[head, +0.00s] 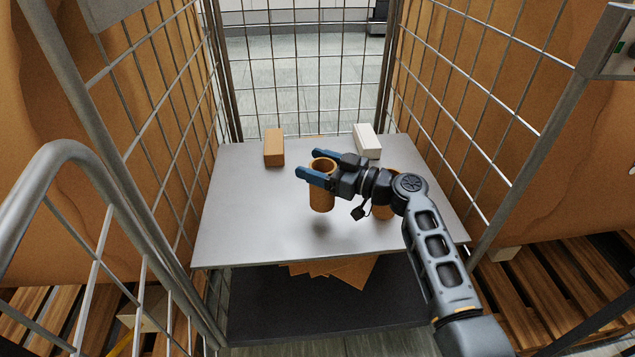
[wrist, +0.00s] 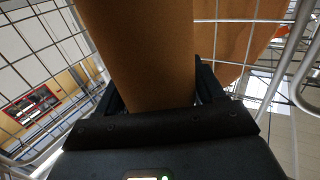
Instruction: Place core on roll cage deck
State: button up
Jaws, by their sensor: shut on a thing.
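A brown cardboard core (head: 321,196), a short open tube, is held upright by my gripper (head: 317,173). The blue fingers are shut on it near its top. A shadow on the deck lies below and in front of the core, and its lower end looks a little above the surface. In the wrist view the core (wrist: 142,55) fills the middle between the dark fingers. The grey roll cage deck (head: 260,225) lies below. A second brown core (head: 385,208) stands on the deck to the right, partly hidden by my arm.
An orange-brown box (head: 274,147) and a white box (head: 367,141) stand at the deck's back edge. Wire mesh walls (head: 500,110) rise left, right and behind. The deck's left half is clear. A dark lower shelf (head: 265,310) holds brown sheets (head: 345,270).

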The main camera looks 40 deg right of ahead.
jog(key=shift+f, duration=2.05)
jog(key=shift+f+b, duration=0.2)
jog(key=shift+b, duration=0.3)
jog(key=o, duration=1)
jog(key=shift+o, duration=0.2)
jog(key=shift+r, duration=0.15)
jog(key=shift+r+p, duration=0.2)
jog(key=shift+p, duration=0.25)
jog(key=b+v, duration=0.1)
jog(key=v, duration=1.1)
jog(key=shift+f, duration=0.2)
